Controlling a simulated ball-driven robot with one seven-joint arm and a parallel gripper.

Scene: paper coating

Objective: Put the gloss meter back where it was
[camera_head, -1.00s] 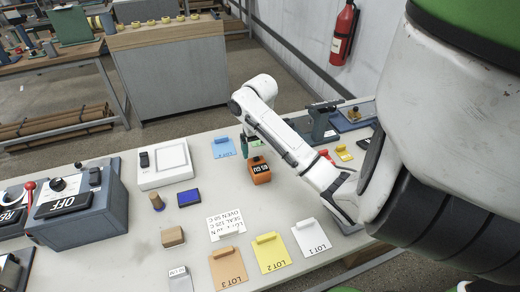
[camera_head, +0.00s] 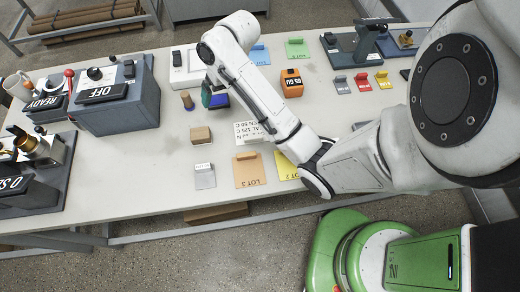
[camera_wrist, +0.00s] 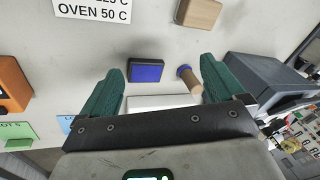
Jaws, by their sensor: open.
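The gloss meter (camera_head: 291,82) is an orange block with a dark display reading GU. It stands on the table, to the right of my forearm in the head view. In the wrist view, part of the orange meter (camera_wrist: 12,88) shows at the left edge, outside my fingers. My gripper (camera_head: 213,97) is open and empty, near the blue ink pad (camera_wrist: 147,72) and wooden stamp (camera_wrist: 189,80). In the wrist view, the pad lies between the green fingers and the stamp is close to the right finger.
A wooden block (camera_head: 201,136), a printed white sheet (camera_head: 247,132) and lot cards (camera_head: 249,171) lie on the near side. A grey OFF unit (camera_head: 120,105) stands left. Small coloured pieces (camera_head: 362,83) and a blue-grey device (camera_head: 355,45) are right. Table left of the block is clear.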

